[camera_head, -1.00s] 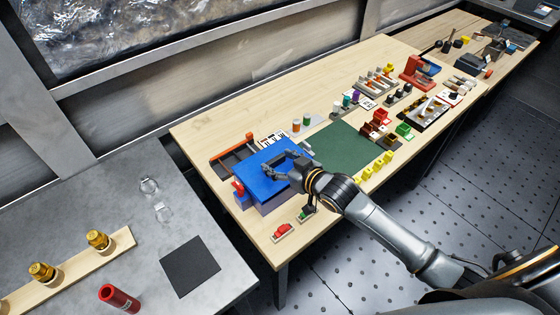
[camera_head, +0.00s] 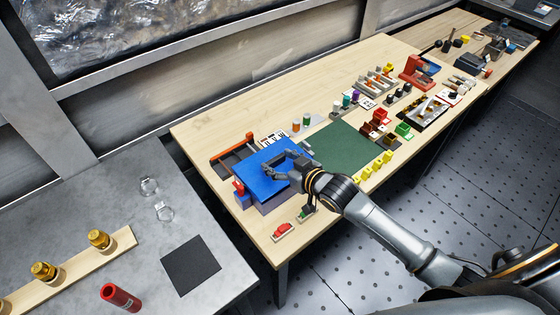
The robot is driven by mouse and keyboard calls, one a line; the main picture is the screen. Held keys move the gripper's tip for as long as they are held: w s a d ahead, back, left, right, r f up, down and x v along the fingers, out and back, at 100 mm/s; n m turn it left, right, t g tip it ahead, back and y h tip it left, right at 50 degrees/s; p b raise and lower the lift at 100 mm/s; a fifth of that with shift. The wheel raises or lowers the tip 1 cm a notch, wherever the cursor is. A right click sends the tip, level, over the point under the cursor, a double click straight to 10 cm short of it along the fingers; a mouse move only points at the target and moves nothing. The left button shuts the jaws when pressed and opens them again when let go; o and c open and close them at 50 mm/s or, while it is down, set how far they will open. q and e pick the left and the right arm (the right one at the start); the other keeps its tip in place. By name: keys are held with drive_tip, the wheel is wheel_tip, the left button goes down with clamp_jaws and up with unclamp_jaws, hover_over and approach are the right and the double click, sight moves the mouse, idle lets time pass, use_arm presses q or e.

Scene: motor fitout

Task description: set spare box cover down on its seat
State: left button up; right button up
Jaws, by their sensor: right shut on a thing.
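The spare box cover (camera_head: 258,183) is a flat blue panel near the left end of the wooden table. It lies at the top of a blue and dark box (camera_head: 272,205); I cannot tell whether it is fully seated. My right gripper (camera_head: 277,170) is over the cover's upper right part, shut on it, with its arm coming in from the lower right. The fingers hide a small part of the cover, and the contact is too small to see clearly. My left gripper is not in view.
A dark green mat (camera_head: 345,146) lies right of the box, with yellow blocks (camera_head: 373,167) along its front edge. An orange-edged tray (camera_head: 232,152) stands close behind the cover. A red part (camera_head: 283,230) lies in front. A grey table (camera_head: 110,205) is at the left.

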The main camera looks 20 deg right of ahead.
drive_tip(key=shift+r, duration=0.15)
drive_tip(key=shift+f, duration=0.85)
drive_tip(key=o, duration=1.6)
drive_tip(key=shift+o, duration=0.2)
drive_tip(key=shift+s+f, duration=0.1)
drive_tip(key=shift+f, duration=0.1)
drive_tip(key=v, duration=1.2)
drive_tip(key=shift+r, duration=0.2)
